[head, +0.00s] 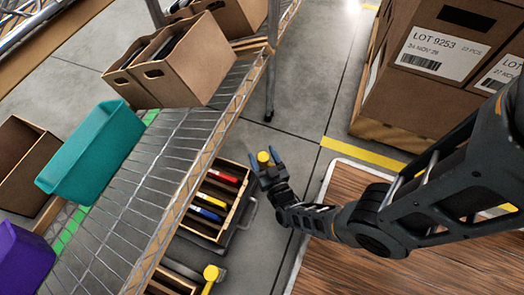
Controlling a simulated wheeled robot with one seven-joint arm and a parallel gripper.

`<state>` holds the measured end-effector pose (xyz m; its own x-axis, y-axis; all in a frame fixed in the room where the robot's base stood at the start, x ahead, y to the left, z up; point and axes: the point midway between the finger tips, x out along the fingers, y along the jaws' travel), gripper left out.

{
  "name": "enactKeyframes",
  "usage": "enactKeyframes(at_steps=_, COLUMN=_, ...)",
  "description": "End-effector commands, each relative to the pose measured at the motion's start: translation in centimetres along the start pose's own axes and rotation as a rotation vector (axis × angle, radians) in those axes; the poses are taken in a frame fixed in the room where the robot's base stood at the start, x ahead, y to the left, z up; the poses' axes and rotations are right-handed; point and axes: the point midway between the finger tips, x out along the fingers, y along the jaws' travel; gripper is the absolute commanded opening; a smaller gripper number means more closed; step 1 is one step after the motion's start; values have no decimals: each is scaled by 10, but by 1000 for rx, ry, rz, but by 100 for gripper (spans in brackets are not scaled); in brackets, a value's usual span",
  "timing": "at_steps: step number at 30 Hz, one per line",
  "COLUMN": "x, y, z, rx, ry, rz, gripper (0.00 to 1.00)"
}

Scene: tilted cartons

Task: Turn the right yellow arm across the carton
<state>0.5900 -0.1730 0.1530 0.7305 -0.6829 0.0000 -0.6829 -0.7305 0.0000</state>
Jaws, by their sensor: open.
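A yellow arm end (263,157) shows at the upper right corner of a low tilted carton (236,218). The carton holds upright items with red, yellow and blue edges. My gripper (264,160) is open, with one finger on each side of the yellow end. I cannot tell whether the fingers touch it. The rest of this arm is hidden by my gripper. A second yellow arm (210,274) stands lower down, beside another low carton (160,286) that is partly cut off by the frame.
A wire shelf (150,175) with a wooden edge overhangs the low cartons on the left. It bears a teal bin (95,150), a purple bin (22,262) and brown cartons (185,65). Stacked labelled boxes (425,100) stand upper right. Grey floor (300,90) is clear between.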

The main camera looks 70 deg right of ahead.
Motion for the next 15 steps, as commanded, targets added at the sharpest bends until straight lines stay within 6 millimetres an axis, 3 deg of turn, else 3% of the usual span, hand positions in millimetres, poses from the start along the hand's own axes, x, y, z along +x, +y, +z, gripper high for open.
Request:
enactKeyframes(at_steps=4, x=0, y=0, z=0, rx=0, ry=0, rz=0, gripper=67)
enactKeyframes(at_steps=15, x=0, y=0, z=0, rx=0, ry=0, rz=0, gripper=32)
